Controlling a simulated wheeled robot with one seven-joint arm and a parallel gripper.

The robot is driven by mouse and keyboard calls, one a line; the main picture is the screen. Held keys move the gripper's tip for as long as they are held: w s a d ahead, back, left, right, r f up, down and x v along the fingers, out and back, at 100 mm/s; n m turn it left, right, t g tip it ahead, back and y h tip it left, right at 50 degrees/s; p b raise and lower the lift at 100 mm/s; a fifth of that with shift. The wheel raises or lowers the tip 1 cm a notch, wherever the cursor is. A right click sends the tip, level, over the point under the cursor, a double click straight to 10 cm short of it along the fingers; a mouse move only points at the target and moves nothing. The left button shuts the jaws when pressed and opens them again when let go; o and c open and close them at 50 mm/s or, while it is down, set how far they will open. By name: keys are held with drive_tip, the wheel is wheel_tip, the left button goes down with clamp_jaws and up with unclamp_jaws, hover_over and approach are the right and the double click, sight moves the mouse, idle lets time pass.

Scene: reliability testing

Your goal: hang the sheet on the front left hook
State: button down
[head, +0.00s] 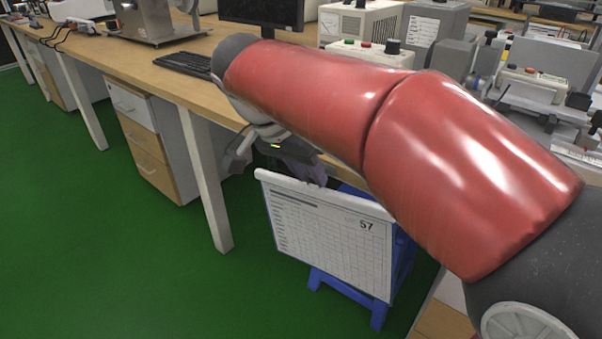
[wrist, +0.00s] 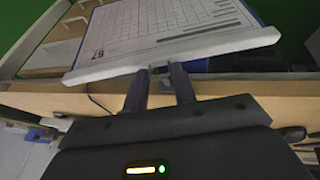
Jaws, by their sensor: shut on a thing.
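The sheet (head: 330,238) is a white printed table marked 57 with a thick pale strip along its top edge. In the wrist view the sheet (wrist: 165,25) extends away from my gripper (wrist: 162,72), whose two dark fingers meet the strip. I cannot pick out the front left hook in either view; it may be hidden by my arm.
A blue stool (head: 345,285) stands just behind the sheet. The wooden desk (head: 190,85) carries a keyboard (head: 184,64), a monitor (head: 262,12) and test instruments. A desk leg (head: 205,180) and drawer unit (head: 145,140) stand to the left. The green floor (head: 80,240) is clear at front left.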

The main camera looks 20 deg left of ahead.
drive_tip(key=shift+w+d, duration=0.3)
drive_tip(key=shift+w, duration=0.45)
drive_tip(key=shift+w+d+f, duration=0.2)
drive_tip(key=shift+w+f, duration=0.05)
drive_tip(key=shift+w, duration=0.2)
drive_tip(key=shift+w+d+f, duration=0.15)
drive_tip(key=shift+w+f, duration=0.05)
drive_tip(key=shift+w, duration=0.2)
drive_tip(key=c, duration=1.1)
unclamp_jaws()
drive_tip(key=shift+o, duration=0.2)
